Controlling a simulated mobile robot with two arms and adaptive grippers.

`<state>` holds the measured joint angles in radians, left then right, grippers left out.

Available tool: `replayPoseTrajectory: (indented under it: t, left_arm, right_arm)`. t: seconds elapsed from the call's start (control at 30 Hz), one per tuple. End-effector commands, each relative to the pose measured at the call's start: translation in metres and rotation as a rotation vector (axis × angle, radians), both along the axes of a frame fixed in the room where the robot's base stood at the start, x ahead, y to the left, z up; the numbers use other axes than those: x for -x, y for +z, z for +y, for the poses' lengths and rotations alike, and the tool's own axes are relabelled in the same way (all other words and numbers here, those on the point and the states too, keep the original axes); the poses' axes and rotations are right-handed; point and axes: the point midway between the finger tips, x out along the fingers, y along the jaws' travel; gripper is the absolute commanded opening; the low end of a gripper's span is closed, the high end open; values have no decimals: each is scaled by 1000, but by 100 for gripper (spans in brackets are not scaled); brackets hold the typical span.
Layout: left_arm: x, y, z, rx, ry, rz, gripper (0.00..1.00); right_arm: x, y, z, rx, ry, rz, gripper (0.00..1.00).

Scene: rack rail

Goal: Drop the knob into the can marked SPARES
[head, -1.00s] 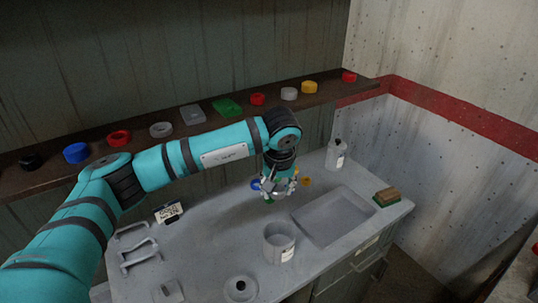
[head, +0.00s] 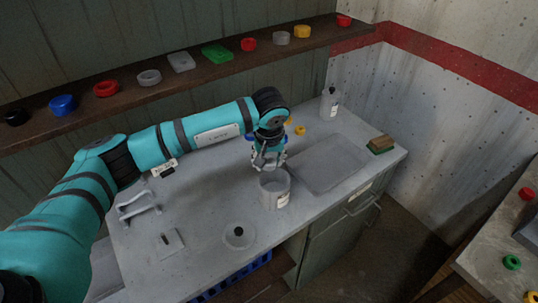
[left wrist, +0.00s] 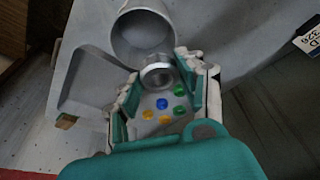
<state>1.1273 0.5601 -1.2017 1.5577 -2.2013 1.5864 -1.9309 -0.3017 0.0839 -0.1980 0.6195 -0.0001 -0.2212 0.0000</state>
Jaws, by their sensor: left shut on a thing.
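A grey metal can (head: 270,199) with a white label stands near the front of the grey bench. The writing on its label is too small to read. My left gripper (head: 268,162) is just above and behind the can's rim. In the left wrist view the gripper (left wrist: 158,76) is shut on a grey, round, metallic knob (left wrist: 157,72), held between the fingertips. The can's open mouth (left wrist: 143,35) shows just beyond the knob. The knob is hard to make out in the head view. My right gripper is not in view.
A shallow grey tray (head: 325,180) lies right of the can. A bottle (head: 330,103), a brown-and-green block (head: 381,144) and a round piece with a dark centre (head: 239,236) are on the bench. Small coloured pieces (head: 300,130) lie behind my gripper. A shelf (head: 125,100) with coloured rings runs behind.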

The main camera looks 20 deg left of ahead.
Motion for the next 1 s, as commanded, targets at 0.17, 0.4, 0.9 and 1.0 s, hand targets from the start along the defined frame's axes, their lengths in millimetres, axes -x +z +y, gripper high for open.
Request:
replayPoseTrajectory:
  t: [0.17,0.4,0.9,1.0]
  left_arm:
    - [0,1,0,1,0,-1,41]
    - [0,1,0,0,0,-1,66]
    - [8,38,-3,1,-2,-6,66]
    - [14,60,-5,1,-2,-5,66]
  right_arm:
    - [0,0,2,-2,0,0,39]
    - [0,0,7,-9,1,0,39]
    - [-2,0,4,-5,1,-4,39]
    - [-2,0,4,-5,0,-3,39]
